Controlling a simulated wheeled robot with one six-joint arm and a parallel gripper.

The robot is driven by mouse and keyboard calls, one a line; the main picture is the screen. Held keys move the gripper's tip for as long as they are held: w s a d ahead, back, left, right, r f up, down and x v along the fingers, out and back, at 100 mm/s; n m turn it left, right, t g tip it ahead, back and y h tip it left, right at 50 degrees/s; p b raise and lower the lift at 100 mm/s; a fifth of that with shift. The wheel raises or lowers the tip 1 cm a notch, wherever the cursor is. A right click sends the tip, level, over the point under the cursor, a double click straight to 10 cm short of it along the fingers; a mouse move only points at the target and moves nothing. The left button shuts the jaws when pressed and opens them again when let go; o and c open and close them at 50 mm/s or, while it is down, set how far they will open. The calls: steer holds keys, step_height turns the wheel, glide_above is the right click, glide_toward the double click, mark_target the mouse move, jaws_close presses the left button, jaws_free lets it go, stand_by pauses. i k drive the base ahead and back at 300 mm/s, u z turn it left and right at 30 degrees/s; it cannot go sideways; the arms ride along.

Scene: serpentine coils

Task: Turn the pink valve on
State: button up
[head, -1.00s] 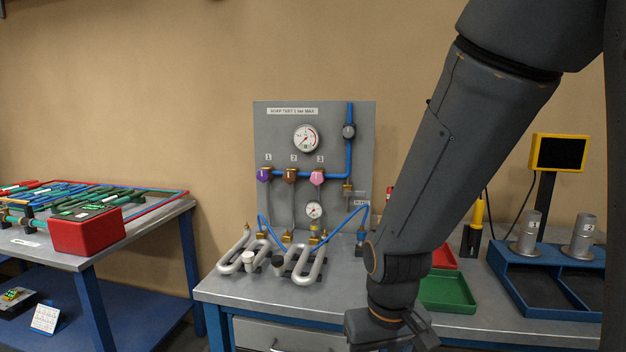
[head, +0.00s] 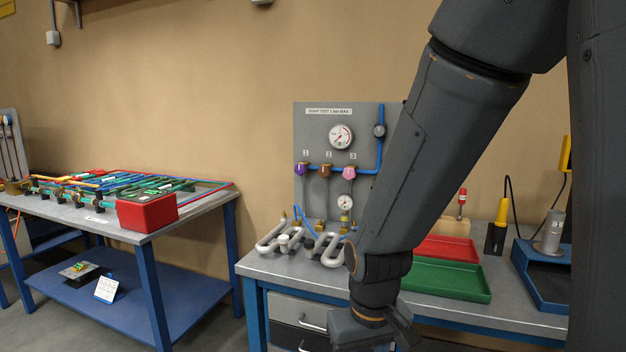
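The pink valve (head: 349,173) is the rightmost of three knobs on the grey test panel (head: 315,138), under the label 3. A brown valve (head: 325,171) is in the middle under 2, and a purple valve (head: 301,170) is at the left under 1. The valves sit along a blue pipe (head: 365,171). My gripper (head: 385,338) is low at the bottom of the head view, in front of the bench and well below the pink valve, apart from it. Its fingers are dark and partly cut off, so their opening is unclear.
Silver serpentine coils (head: 300,245) lie on the bench (head: 268,266) below the panel. Red (head: 445,247) and green (head: 450,277) trays lie to the right, partly behind my arm. A second table (head: 190,217) with a red box (head: 147,210) stands at the left, with a floor gap between.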

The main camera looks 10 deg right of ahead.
mark_target(350, 173)
steer(key=u, duration=0.8)
steer(key=k, duration=1.1)
steer(key=u, duration=0.9)
steer(key=i, duration=0.95)
steer(key=z, duration=0.4)
steer(key=i, duration=1.1)
steer(key=z, duration=1.65)
steer(key=i, duration=0.75)
steer(key=z, duration=0.75)
